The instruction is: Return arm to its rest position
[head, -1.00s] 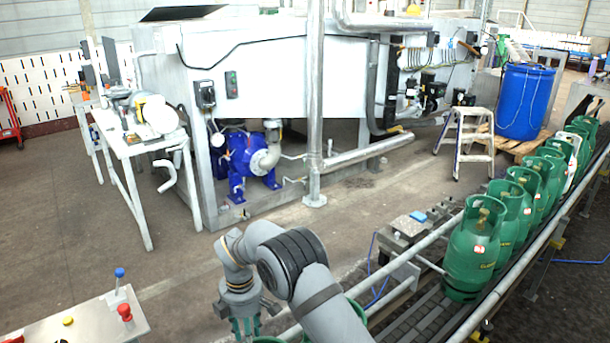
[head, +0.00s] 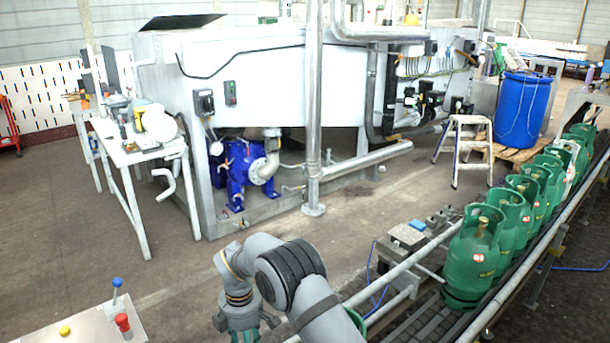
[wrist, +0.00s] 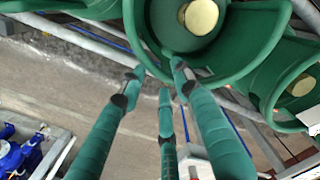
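My gripper (head: 240,335) is low in the head view, at the end of my grey arm and cut off by the bottom edge. In the wrist view its three green fingers (wrist: 160,80) are spread apart with nothing between them. Their tips appear close to the collar of a green gas cylinder (wrist: 240,55) with a brass valve; whether they touch it I cannot tell. My arm is bent over the near end of the conveyor (head: 425,322), and it hides most of a cylinder (head: 356,320) there.
Several green cylinders (head: 472,262) stand in a row along the conveyor at right. A control box (head: 85,325) with coloured buttons is at lower left. A white table (head: 133,150), step stool (head: 463,145) and blue drum (head: 523,108) stand farther back. Floor left of my arm is clear.

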